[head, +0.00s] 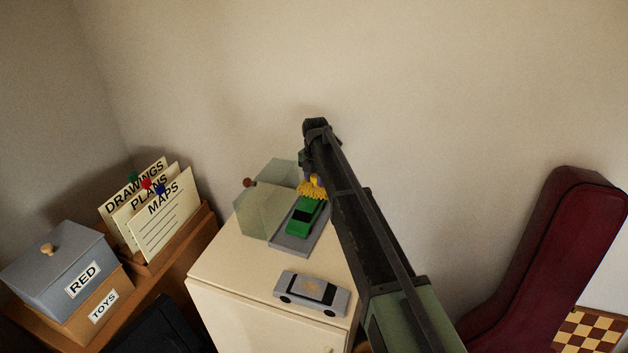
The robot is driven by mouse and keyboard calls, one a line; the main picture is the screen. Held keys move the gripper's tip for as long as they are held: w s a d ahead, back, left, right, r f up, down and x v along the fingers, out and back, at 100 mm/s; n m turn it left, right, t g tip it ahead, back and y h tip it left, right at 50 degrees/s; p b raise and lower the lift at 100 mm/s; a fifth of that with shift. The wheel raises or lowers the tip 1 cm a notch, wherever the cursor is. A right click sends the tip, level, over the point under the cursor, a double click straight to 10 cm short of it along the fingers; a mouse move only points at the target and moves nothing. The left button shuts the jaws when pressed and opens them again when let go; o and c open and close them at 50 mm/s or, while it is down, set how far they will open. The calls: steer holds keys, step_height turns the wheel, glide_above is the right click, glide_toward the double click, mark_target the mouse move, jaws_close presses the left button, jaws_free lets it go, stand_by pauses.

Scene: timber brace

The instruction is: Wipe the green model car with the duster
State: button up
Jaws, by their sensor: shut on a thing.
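The green model car (301,219) sits on a grey base (289,246) on top of the cream cabinet (228,263). The duster (312,189) has a yellow fluffy head, which shows at the far end of the green car. I cannot tell whether it touches the car. My gripper (312,172) is shut on the duster above the car's far end. My arm hides its fingers in part, along with the right side of the cabinet top.
A silver model car (312,293) stands at the cabinet's front. A blue-grey box (59,270) and card files (160,215) stand left. A dark red instrument case (545,250) leans right.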

step_height(320, 180, up, 9)
steer(key=p, duration=0.9)
steer(key=shift+r, duration=0.15)
